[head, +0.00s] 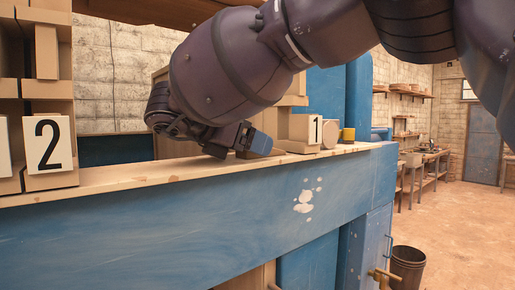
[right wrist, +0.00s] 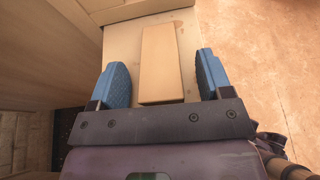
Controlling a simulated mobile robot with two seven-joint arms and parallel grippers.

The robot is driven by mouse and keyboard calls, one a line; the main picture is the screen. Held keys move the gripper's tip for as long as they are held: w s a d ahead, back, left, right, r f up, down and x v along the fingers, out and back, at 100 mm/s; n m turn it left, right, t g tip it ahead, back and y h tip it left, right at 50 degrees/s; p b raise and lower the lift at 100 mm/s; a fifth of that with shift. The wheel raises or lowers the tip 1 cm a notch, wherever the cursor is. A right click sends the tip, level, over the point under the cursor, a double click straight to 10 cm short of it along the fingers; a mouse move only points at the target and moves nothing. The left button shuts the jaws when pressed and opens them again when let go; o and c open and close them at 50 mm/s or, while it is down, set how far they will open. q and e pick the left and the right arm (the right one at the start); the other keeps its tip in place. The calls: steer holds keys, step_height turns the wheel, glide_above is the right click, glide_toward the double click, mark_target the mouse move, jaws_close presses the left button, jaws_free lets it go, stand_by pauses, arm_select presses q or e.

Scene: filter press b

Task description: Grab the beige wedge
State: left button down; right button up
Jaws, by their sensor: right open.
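In the right wrist view a long, flat beige block, which looks like the beige wedge (right wrist: 161,62), lies on a light wooden surface. My right gripper (right wrist: 161,78) is open, with one blue finger on each side of the wedge's near part. In the head view my right gripper (head: 239,142) is low over the light wooden ledge. My left gripper is in neither view.
A dark bin (head: 407,268) stands on the floor.

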steer(key=shift+a, duration=0.1)
steer(key=c, duration=1)
step_height(320, 180, up, 20)
